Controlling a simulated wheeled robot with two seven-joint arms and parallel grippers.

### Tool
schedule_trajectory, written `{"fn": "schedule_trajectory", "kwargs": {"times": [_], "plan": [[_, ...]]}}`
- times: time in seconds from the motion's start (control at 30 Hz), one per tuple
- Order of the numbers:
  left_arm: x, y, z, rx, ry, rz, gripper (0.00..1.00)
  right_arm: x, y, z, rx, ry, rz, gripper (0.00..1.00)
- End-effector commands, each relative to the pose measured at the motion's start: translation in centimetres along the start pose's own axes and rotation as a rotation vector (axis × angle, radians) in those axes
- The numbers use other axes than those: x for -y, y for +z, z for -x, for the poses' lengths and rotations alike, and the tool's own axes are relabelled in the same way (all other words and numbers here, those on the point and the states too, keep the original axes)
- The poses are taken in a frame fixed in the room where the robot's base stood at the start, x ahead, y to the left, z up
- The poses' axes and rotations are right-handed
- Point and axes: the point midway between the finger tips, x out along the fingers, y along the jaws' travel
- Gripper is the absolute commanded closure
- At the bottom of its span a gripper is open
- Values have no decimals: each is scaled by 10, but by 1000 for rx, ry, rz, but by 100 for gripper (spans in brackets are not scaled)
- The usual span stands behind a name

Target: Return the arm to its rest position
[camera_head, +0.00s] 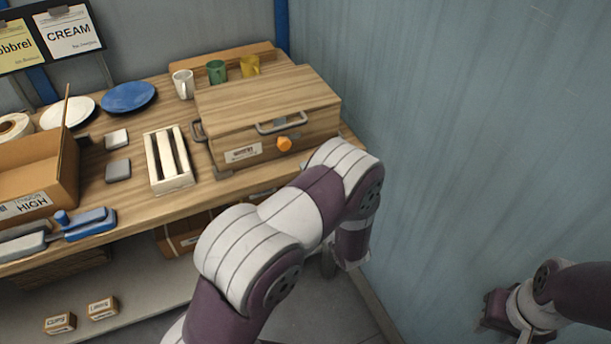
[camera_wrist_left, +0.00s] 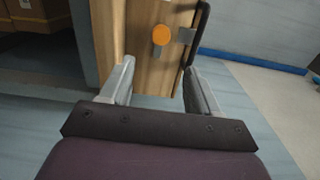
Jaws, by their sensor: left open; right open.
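The arm coming from the bottom middle of the head view is my left one. It reaches up toward the wooden box and bends down near its right front corner; its gripper is hidden there. In the left wrist view my left gripper (camera_wrist_left: 158,72) is open, with nothing between its fingers. The wooden box front (camera_wrist_left: 143,70) with its orange knob (camera_wrist_left: 160,35) lies beyond the fingertips. My right gripper (camera_head: 497,309) is at the lower right of the head view, apart from the bench, open and seen small.
The wooden box (camera_head: 265,97) with a front handle stands on the bench (camera_head: 112,225). Mugs (camera_head: 216,71), a blue plate (camera_head: 128,97), a slotted rack (camera_head: 168,160) and a cardboard box (camera_head: 38,176) are also there. A blue wall (camera_head: 470,130) bounds the right side.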

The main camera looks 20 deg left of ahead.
Motion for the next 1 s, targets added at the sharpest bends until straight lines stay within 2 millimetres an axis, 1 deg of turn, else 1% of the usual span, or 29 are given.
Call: {"fn": "schedule_trajectory", "kwargs": {"times": [0.27,0.33,0.37,0.43,0.47,0.5,0.53,0.57,0.6,0.63,0.67,0.7,0.77,0.8,0.87,0.9,0.93,1.0], "plan": [[0,0,0,0,0,1,39,0,0,0,0,0,0,57],[-2,0,0,0,7,40,39,0,0,0,0,0,0,57],[-7,-1,0,-4,33,84,39,0,0,0,0,0,0,57],[-41,-11,6,-49,201,241,39,0,0,0,0,0,0,57],[-61,-16,14,-75,318,312,39,0,0,0,0,0,0,57],[-84,-27,30,-99,498,419,39,0,0,0,0,0,0,57],[-94,-35,46,-101,646,497,39,0,0,1,0,0,0,57],[-101,-40,64,-85,798,567,39,0,0,2,0,0,0,57],[-102,-41,90,-36,993,636,39,0,0,3,0,0,0,57],[-98,-36,111,18,1127,668,39,0,0,4,0,0,0,57],[-90,-28,130,84,1246,684,39,0,-1,5,0,0,0,57],[-74,-10,155,186,1377,679,39,0,-1,6,0,0,0,57],[-44,27,183,342,1500,634,39,0,-1,8,0,0,0,57],[-26,51,194,422,1533,597,39,0,-1,10,0,0,0,57],[0,84,203,497,1542,550,39,0,-1,11,0,0,0,57],[16,100,204,506,1533,530,39,0,-1,13,0,0,0,57],[27,108,202,492,1520,527,39,0,-2,14,0,0,0,57],[47,109,191,443,1484,590,39,0,-2,15,0,0,0,57]]}}
